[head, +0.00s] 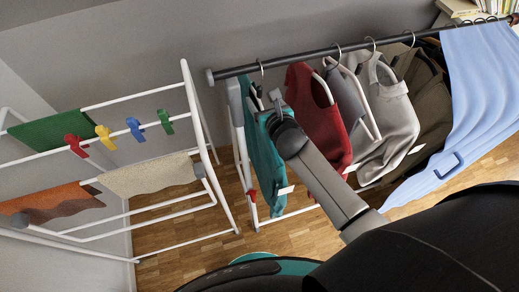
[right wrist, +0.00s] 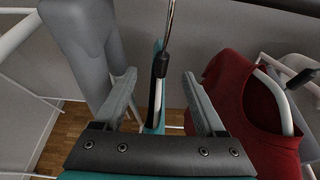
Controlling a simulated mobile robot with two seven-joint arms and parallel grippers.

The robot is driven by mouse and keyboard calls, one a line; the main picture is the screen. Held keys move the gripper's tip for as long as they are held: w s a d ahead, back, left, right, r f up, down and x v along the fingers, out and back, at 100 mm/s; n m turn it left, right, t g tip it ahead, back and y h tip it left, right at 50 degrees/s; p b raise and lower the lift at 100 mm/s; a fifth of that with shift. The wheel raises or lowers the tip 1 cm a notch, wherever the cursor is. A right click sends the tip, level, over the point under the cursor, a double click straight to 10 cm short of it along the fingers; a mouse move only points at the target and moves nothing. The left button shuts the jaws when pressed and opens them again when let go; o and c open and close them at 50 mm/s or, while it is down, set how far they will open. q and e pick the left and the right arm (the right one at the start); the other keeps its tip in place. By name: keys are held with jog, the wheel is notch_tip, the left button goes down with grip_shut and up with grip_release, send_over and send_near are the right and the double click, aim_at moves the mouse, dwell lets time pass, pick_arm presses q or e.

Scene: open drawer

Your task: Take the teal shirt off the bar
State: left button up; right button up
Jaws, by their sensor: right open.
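The teal shirt (head: 262,165) hangs on a hanger near the left end of the dark bar (head: 300,57). The hanger's metal hook (head: 262,67) goes up to the bar. My right gripper (head: 268,100) is open at the top of the shirt. In the right wrist view, the hanger's neck (right wrist: 160,66) stands between the two open fingers (right wrist: 159,76), with visible gaps on both sides. Much of the shirt is hidden there by the gripper. My arm covers part of the shirt's right side in the head view. My left gripper is not in view.
A red shirt (head: 318,120) hangs close to the right, then grey (head: 385,115), dark olive (head: 430,110) and light blue (head: 480,80) garments. A white drying rack (head: 130,220) with cloths and coloured pegs stands at left. Wooden floor (head: 300,235) shows below.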

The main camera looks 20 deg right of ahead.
aim_at(260, 96)
jog(key=shift+b+x, duration=0.4)
jog(key=shift+x, duration=1.25)
grip_shut()
